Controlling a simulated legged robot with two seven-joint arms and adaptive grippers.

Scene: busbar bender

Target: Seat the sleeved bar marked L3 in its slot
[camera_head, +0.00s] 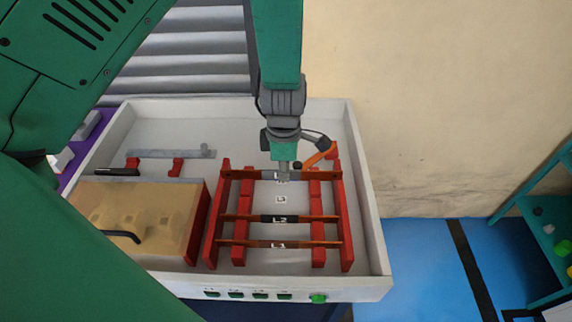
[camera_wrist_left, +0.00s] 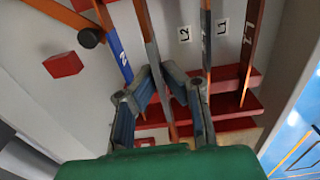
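My left gripper (camera_head: 283,174) points down at the rear of the red rack (camera_head: 212,232). Its fingers (camera_wrist_left: 161,72) are closed around the grey sleeve of a copper bar (camera_head: 240,174), which I take for L3; its marking is hidden. The bars marked L2 (camera_head: 240,218) and L1 (camera_head: 240,243) lie across the rack in front. In the left wrist view a blue-sleeved bar marked N (camera_wrist_left: 110,45) runs beside the left finger. My right gripper is out of view.
A white-walled tray (camera_head: 374,225) surrounds the rack. An orange lever (camera_head: 320,156) with a dark roller (camera_wrist_left: 89,38) stands close to the gripper. A tan cover (camera_head: 150,210) with a black handle fills the left. Green buttons line the front wall.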

